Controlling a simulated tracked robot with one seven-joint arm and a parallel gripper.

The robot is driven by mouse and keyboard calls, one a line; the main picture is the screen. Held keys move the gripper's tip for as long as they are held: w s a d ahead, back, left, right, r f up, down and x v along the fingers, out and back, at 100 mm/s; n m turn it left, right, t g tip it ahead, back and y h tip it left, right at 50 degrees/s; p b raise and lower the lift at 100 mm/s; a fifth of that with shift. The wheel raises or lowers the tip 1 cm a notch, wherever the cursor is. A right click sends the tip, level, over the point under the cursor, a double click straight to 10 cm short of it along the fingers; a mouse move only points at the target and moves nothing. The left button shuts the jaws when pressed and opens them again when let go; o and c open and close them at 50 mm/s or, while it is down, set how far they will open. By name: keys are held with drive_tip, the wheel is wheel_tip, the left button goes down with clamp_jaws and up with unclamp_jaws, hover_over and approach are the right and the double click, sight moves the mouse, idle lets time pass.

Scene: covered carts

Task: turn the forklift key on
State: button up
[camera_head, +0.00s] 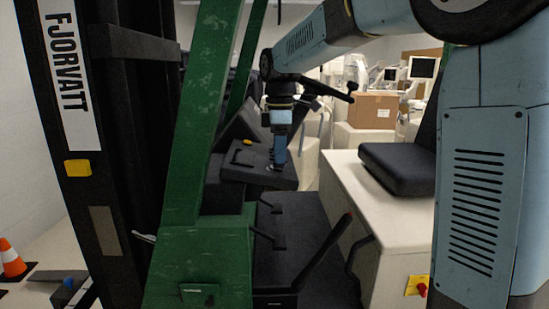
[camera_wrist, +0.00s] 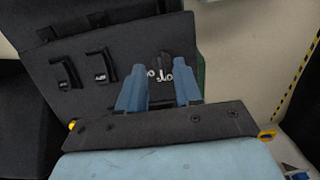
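The forklift's dark dashboard panel (camera_head: 240,172) is left of centre in the head view, behind the green frame (camera_head: 200,130). My gripper (camera_head: 279,165) points down at the panel's right part. In the wrist view my gripper (camera_wrist: 160,68) has two blue fingers apart, with a gap between them. The small dark key (camera_wrist: 164,58) shows at the gap's far end, between the fingertips, beside white position marks. I cannot tell whether either finger touches it. The key cannot be made out in the head view. Two black switches (camera_wrist: 100,66) sit left of the fingers on the panel.
A lever with a red tip (camera_head: 328,240) rises in front, and a black seat (camera_head: 398,166) is at right. A cardboard box (camera_head: 375,111) is behind. The green frame stands left of my gripper.

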drive_tip(key=shift+f, duration=1)
drive_tip(key=shift+c, duration=0.4)
